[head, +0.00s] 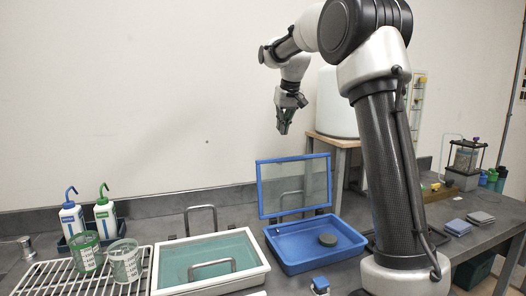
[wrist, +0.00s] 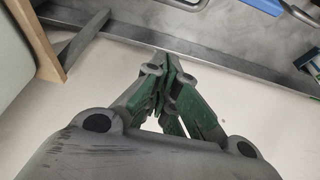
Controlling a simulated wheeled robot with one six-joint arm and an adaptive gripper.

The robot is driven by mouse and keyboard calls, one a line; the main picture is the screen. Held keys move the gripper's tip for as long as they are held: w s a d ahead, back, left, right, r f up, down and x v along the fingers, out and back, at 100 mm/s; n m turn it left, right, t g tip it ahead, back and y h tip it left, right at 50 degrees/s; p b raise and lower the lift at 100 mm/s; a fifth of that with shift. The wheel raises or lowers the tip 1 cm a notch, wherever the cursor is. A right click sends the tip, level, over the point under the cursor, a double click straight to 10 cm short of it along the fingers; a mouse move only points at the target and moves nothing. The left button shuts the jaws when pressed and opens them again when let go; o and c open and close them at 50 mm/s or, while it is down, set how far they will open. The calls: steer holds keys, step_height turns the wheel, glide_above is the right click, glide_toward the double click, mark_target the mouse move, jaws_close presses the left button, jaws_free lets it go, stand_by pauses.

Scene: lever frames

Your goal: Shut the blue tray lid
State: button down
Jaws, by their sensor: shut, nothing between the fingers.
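The blue tray (head: 292,254) stands on the grey bench with a dark green round object (head: 328,240) inside it. Its lid (head: 293,186), a clear pane in a blue frame, stands upright at the tray's back edge, so the tray is open. My gripper (head: 284,128) is in the air above the lid, apart from it, pointing down. In the wrist view its green fingers (wrist: 165,72) meet at the tips with nothing between them. A blue edge (wrist: 262,5) shows at the top of the wrist view; I cannot tell which part it is.
A white-rimmed basin (head: 252,240) with metal handles stands left of the tray. Further left are a wire rack (head: 60,276), two beakers and two wash bottles (head: 105,215). A wooden stand (head: 340,150) with a white vessel is behind, right of the lid. A small blue-and-white item (head: 320,285) lies in front.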

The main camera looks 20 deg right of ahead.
steer(key=x, duration=1)
steer(key=shift+s+a, duration=0.1)
steer(key=shift+s, duration=2)
